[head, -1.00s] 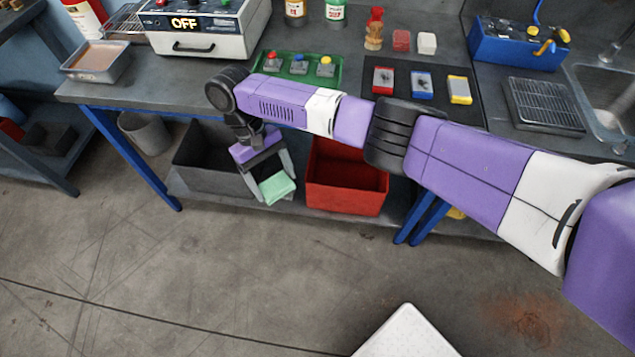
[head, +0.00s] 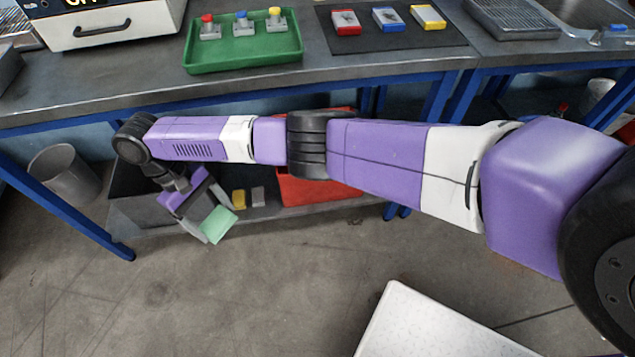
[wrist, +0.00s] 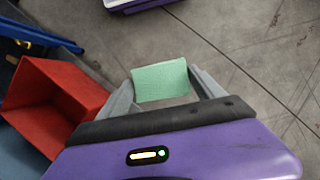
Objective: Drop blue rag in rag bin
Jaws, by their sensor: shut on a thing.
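My gripper (head: 208,218) is shut on a mint-green folded cloth (head: 220,225), which also shows between the fingertips in the wrist view (wrist: 160,80). I see no cloth that is clearly blue. In the head view the gripper hangs low in front of the bench, at the right front of a dark open bin (head: 128,205). A red open bin (head: 312,190) is to its right, partly hidden by my arm; it also shows left of the gripper in the wrist view (wrist: 58,98). I cannot tell which is the rag bin.
Both bins stand on the low shelf under the metal bench (head: 110,95). Small yellow (head: 238,199) and grey (head: 258,196) blocks show between them. A blue leg (head: 85,225) and grey waste bin (head: 65,172) are at left. The floor in front is open.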

